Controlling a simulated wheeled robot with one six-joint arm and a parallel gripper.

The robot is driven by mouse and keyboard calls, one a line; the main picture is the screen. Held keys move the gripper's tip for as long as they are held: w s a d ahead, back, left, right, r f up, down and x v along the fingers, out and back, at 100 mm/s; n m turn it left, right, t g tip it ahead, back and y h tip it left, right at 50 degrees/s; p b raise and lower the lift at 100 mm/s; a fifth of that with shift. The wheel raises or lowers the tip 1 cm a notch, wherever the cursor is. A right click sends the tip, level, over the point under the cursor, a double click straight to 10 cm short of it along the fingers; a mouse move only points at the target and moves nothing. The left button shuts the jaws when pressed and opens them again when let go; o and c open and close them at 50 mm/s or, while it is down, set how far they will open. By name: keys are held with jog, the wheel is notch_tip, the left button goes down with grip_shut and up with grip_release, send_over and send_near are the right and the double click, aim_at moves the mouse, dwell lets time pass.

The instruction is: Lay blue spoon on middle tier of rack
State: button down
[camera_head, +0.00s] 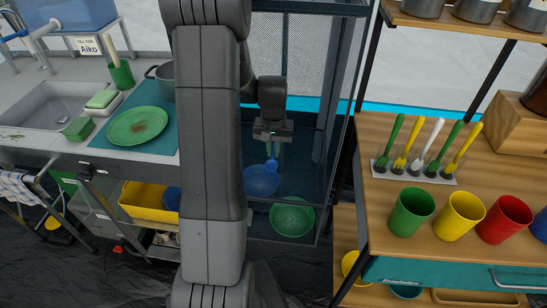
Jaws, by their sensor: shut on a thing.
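My gripper (273,138) points down at the front of a tall dark rack (325,120) with mesh sides. It is shut on the blue spoon (271,164), which hangs below the fingers with its bowl end down. The fingers are small here and the grip is hard to see in detail. Below the spoon, a blue bowl (262,180) shows inside the rack. A green bowl (292,217) sits lower in the rack. I cannot tell whether the spoon touches the blue bowl or a tier. My arm hides the rack's left part.
A wooden shelf unit (490,215) stands right of the rack, with a utensil holder (415,173) and green, yellow (459,216) and red (504,219) cups. On the left, a counter holds a sink (45,105) and a green plate (138,126). The rack's posts stand close to my gripper.

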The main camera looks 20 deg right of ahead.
aim_at(273, 154)
jog(key=shift+f, duration=1.8)
jog(key=shift+f, duration=0.15)
jog(key=c, duration=1.5)
grip_release()
notch_tip(273, 154, up, 12)
jog(key=p, duration=0.1)
jog(key=shift+r, duration=0.2)
